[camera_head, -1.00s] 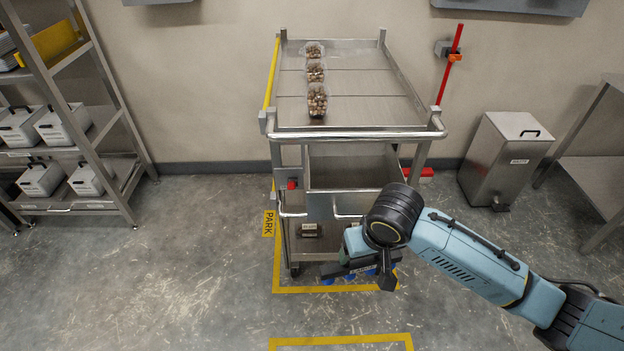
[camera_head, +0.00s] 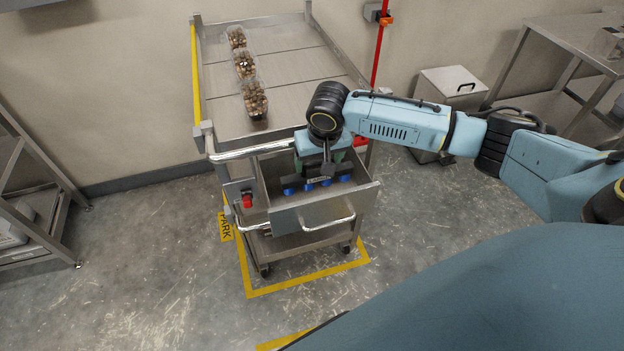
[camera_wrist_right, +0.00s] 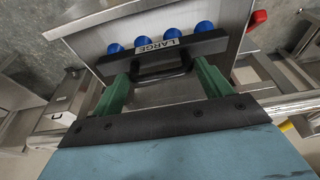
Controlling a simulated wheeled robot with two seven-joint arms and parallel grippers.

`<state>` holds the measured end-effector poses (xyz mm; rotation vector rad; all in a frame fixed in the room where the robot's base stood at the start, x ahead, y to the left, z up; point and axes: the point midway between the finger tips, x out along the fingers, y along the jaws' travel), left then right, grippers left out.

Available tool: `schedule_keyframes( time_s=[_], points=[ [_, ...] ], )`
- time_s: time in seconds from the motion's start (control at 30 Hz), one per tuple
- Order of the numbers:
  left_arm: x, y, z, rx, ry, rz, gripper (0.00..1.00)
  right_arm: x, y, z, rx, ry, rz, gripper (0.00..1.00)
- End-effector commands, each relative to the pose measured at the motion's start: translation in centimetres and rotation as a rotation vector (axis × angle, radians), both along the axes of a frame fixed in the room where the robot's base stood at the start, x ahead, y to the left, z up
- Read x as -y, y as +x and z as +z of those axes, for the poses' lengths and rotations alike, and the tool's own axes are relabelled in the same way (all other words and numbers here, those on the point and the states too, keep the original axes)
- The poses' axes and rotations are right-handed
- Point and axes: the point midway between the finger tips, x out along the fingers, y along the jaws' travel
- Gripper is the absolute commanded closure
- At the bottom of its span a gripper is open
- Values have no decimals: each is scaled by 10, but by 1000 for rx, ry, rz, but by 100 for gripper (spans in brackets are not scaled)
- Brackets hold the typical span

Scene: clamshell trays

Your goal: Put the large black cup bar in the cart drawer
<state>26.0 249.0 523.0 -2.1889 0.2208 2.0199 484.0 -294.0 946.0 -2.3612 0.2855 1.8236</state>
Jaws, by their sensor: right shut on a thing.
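The large black cup bar (camera_wrist_right: 160,57) carries a LARGE label, a black handle and several blue cups. My right gripper (camera_wrist_right: 168,82), with green fingers, is shut on it in the right wrist view. In the head view the cup bar (camera_head: 317,184) hangs low over or inside the open cart drawer (camera_head: 327,212); I cannot tell whether it touches the drawer floor. The drawer front also shows in the right wrist view (camera_wrist_right: 150,22). My right gripper (camera_head: 326,163) is partly hidden by its own wrist. My left gripper is not in view.
The steel cart (camera_head: 290,66) has three clear trays of brown items (camera_head: 255,100) on top. A red button (camera_head: 247,201) sits beside the drawer. A steel bin (camera_head: 452,88) and a bench (camera_head: 570,40) stand to the right. A rack (camera_head: 40,215) is at the left.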

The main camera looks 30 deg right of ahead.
Motion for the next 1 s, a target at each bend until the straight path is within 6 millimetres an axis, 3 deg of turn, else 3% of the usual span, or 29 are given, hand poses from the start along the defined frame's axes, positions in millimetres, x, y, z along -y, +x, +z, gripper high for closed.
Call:
schedule_keyframes(
  time_s=[0.1,0.37,0.53,0.93,0.97,1.0],
  points=[
    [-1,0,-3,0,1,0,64,0,0,-22,-1,0,0,71],
    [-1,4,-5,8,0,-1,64,-1,0,-44,1,0,1,71],
    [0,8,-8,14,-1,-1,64,-1,0,-69,0,1,1,71],
    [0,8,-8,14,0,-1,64,-1,0,-75,1,0,1,71],
    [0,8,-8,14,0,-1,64,0,0,-75,0,0,1,19],
    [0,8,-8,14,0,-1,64,0,0,-75,0,0,1,13]
  ],
)
